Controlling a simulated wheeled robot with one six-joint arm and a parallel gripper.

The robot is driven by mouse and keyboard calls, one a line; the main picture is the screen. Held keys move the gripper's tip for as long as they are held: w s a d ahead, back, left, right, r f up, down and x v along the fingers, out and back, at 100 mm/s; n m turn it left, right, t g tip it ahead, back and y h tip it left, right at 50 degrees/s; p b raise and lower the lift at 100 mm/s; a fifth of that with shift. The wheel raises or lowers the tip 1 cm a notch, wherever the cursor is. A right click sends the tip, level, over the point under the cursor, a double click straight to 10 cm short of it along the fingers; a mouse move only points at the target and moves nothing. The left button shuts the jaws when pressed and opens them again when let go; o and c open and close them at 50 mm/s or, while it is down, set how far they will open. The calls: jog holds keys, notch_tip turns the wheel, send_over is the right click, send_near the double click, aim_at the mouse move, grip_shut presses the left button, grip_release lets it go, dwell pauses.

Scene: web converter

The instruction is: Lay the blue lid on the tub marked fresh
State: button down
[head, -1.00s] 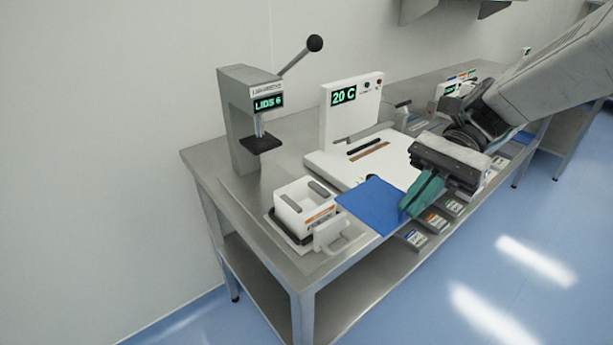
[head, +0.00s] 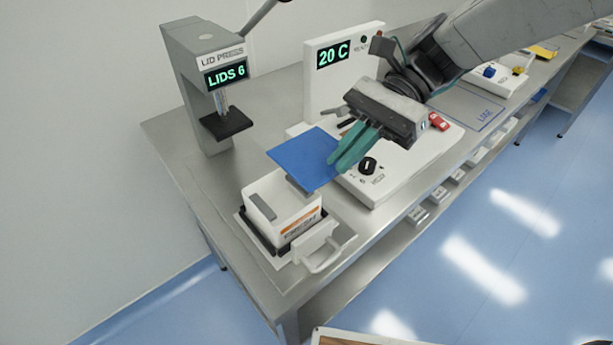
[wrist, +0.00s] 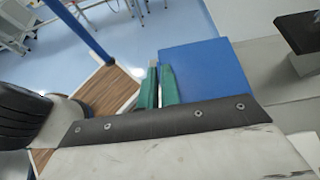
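The blue lid (head: 303,157) is a flat square plate. My gripper (head: 345,150) has teal fingers shut on its right edge and holds it in the air, roughly level. In the wrist view the lid (wrist: 203,72) sticks out beside the teal fingers (wrist: 157,88). The white tub (head: 283,217) stands open in a dark holder near the bench's left front corner.
A lid press (head: 205,85) with a lever and a "LIDS 6" display stands behind the tub. A white machine (head: 385,170) showing "20 C" stands to the right, under my arm. A white handle (head: 318,250) juts out at the tub's front.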

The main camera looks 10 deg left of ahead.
aim_at(317, 172)
jog(key=s+a, duration=0.2)
jog(key=a, duration=0.3)
jog(key=shift+s+a+f, duration=0.1)
jog(key=shift+s+f, duration=0.15)
jog(key=shift+s, duration=0.15)
jog(key=shift+f, duration=1.75)
jog(key=shift+f, duration=0.1)
jog(key=shift+f, duration=0.55)
jog(key=c, duration=1.6)
grip_release()
jog(key=shift+r, duration=0.15)
